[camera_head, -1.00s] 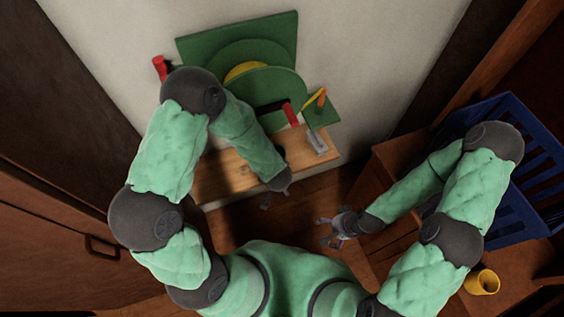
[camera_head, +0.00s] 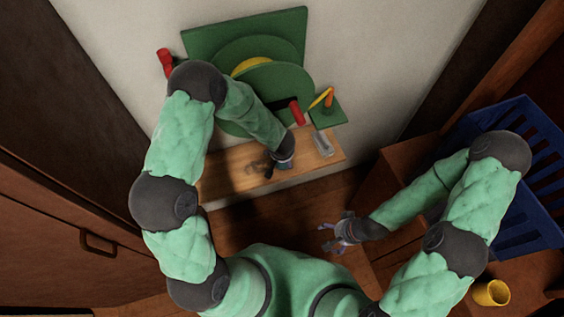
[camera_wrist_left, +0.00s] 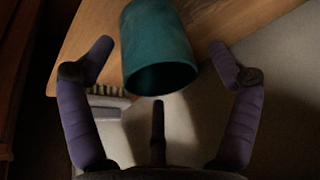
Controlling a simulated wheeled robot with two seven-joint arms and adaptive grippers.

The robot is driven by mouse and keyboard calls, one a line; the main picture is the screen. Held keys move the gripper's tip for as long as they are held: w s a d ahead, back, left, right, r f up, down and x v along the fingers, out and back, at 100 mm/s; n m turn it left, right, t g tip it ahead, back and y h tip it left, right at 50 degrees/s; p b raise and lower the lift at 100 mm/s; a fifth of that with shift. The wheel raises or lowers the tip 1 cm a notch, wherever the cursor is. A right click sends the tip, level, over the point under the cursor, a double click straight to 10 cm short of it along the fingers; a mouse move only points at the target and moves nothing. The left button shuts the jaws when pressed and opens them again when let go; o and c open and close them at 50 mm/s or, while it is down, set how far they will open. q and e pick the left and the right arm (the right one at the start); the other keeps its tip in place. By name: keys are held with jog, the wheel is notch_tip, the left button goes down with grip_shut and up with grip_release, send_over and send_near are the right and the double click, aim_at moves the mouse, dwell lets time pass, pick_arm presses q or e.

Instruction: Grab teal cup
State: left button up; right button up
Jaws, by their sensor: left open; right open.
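The teal cup (camera_wrist_left: 158,50) is in the left wrist view, its dark open mouth facing the camera, at the edge of a wooden surface. My left gripper (camera_wrist_left: 161,56) is open, with one purple finger on each side of the cup. Gaps show between the fingers and the cup, so it is not gripped. In the head view my left gripper (camera_head: 262,166) is over the wooden shelf (camera_head: 220,174), and I cannot make out the cup there. My right gripper (camera_head: 335,238) is open and empty, low in front of the shelf.
A green rack with round plates (camera_head: 290,85) stands against the wall behind the shelf. A grey-headed brush (camera_head: 322,143) lies at the shelf's right end. A blue crate (camera_head: 540,150) and a yellow cup (camera_head: 491,292) are at the right.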

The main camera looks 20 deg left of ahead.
pick_arm(q)
jog(key=shift+w+f, duration=0.2)
jog(key=shift+f, duration=0.15)
jog(key=c, duration=1.1)
jog(key=shift+c, duration=0.2)
jog(key=shift+r, duration=0.15)
